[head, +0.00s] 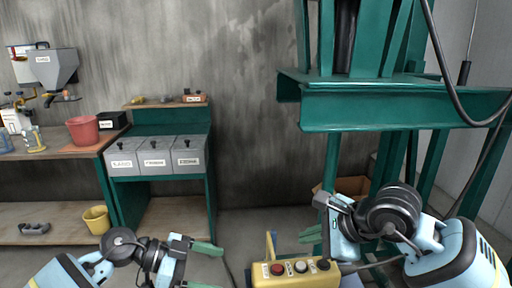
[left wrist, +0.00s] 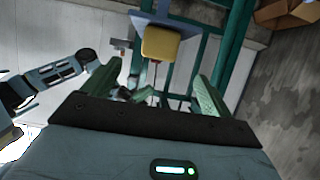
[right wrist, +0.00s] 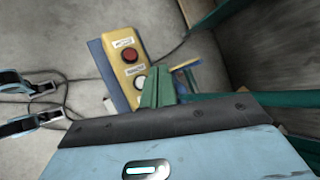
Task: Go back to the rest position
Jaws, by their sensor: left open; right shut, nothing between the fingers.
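My left gripper (head: 212,266) is low in the head view, left of the yellow control box. In the left wrist view its green fingers (left wrist: 166,84) stand wide apart with nothing between them. My right gripper (head: 312,236) is just above and right of the box. In the right wrist view its fingers (right wrist: 158,88) are together and hold nothing. The yellow control box (head: 262,279) has a red button and other buttons on its face. It also shows in the right wrist view (right wrist: 117,41), beyond the fingers; contact cannot be told.
A green press frame (head: 400,110) stands at the right, with a cardboard box (head: 352,186) behind it. A green bench with grey lidded bins (head: 155,157) stands at the left. A wooden table with a red bucket (head: 83,130) is far left. A yellow bucket (head: 97,219) sits below.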

